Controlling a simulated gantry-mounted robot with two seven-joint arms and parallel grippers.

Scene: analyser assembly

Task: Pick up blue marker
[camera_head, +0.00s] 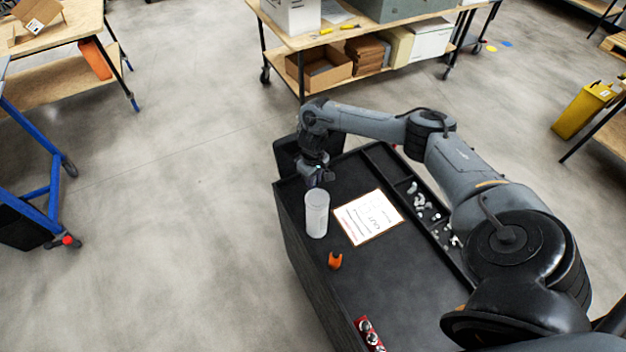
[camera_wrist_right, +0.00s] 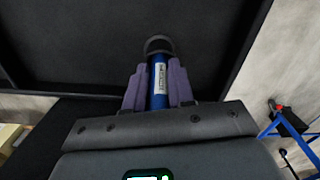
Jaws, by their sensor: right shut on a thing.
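The blue marker (camera_wrist_right: 159,82) shows in the right wrist view, with a white label on its side and a dark grey ring shape at its far end. My right gripper (camera_wrist_right: 159,88) is shut on it, one purple-grey finger on each side. In the head view my right gripper (camera_head: 316,178) is at the far left end of the black bench, just behind the white cylindrical container. The marker cannot be made out there. My left gripper is not in view.
The black bench top (camera_head: 375,280) holds the white container (camera_head: 317,215), a printed sheet (camera_head: 368,217), an orange part (camera_head: 335,261) and red parts (camera_head: 368,333). A side tray (camera_head: 412,180) holds several small pieces.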

